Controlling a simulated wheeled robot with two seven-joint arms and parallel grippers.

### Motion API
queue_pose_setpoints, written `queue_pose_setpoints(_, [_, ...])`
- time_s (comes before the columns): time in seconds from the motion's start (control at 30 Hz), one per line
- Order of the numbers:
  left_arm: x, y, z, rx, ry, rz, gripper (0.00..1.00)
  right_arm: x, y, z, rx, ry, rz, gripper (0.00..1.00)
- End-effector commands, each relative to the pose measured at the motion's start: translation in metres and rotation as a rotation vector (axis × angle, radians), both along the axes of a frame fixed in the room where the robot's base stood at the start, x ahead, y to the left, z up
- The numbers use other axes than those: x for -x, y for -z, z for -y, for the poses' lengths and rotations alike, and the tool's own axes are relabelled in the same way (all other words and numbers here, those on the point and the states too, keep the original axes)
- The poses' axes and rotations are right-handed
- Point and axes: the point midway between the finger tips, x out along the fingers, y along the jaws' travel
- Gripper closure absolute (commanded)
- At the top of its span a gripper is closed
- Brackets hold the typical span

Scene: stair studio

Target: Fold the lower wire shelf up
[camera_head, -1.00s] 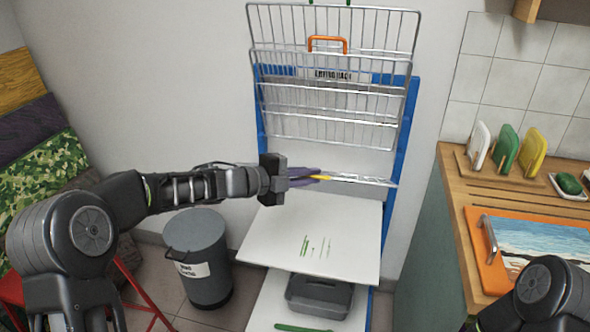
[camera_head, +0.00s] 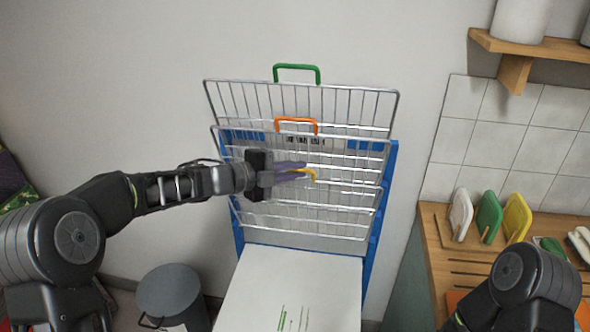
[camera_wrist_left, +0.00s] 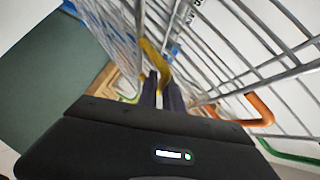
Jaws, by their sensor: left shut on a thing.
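The lower wire shelf (camera_head: 335,212) has a yellow handle (camera_head: 311,174) on its edge. It is tilted up steeply in front of the rack's back. My left gripper (camera_head: 290,172) is shut on the yellow handle, coming from the left. The left wrist view shows the yellow handle (camera_wrist_left: 154,58) between the purple-grey fingers (camera_wrist_left: 160,90), with wire grids on both sides. Above it, a wire shelf with an orange handle (camera_head: 296,121) and one with a green handle (camera_head: 297,68) stand folded up. My right gripper is out of view; part of its arm shows at lower right.
The blue rack frame (camera_head: 375,225) stands against the wall. A white board shelf (camera_head: 290,285) lies below. A grey bin (camera_head: 170,290) stands at lower left. A wooden counter with coloured boards (camera_head: 488,217) is at right, under a wall shelf (camera_head: 535,45).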

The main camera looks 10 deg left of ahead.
Motion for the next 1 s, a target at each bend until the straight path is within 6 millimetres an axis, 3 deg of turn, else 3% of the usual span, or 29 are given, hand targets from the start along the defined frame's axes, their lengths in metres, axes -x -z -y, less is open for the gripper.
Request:
queue_pose_setpoints(0.37, [-0.0003,0.0027,-0.0008,-0.001,-0.003,-0.006,1.0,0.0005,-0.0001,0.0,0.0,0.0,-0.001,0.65])
queue_pose_setpoints(0.4, [-0.0002,0.0026,-0.0008,-0.001,-0.003,-0.006,0.88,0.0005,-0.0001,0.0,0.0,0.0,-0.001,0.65])
queue_pose_setpoints(0.63, [-0.0001,0.0016,-0.0005,-0.002,-0.002,-0.003,0.69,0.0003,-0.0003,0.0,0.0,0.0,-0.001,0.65])
queue_pose_setpoints(1.0, [0.0035,-0.0001,-0.0052,-0.002,-0.001,-0.001,0.69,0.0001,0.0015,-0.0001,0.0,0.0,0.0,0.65])
